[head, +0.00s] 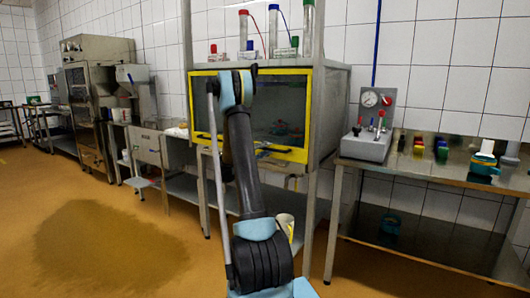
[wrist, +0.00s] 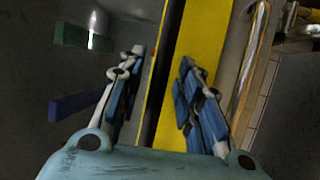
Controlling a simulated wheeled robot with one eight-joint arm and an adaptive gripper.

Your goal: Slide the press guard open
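The press guard (head: 292,155) is a yellow-framed clear panel on the front of the press cabinet, in the middle of the head view. It covers the cabinet's front, and dark handle-like bars show along its lower edge. My arm stands in front of it and hides part of its left side; my gripper cannot be made out there. In the wrist view my gripper (wrist: 160,58) is open, its two blue-padded fingers apart. A yellow strip of the guard frame (wrist: 184,40) with a black edge runs between and beyond them. I cannot tell whether either finger touches it.
A metal bench (head: 440,172) with a gauge unit (head: 370,135) and coloured small items stands to the right. Clear cylinders (head: 308,30) stand on top of the cabinet. A white bucket (head: 285,226) is below it. Steel machines (head: 90,100) line the left wall; the floor at left is open.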

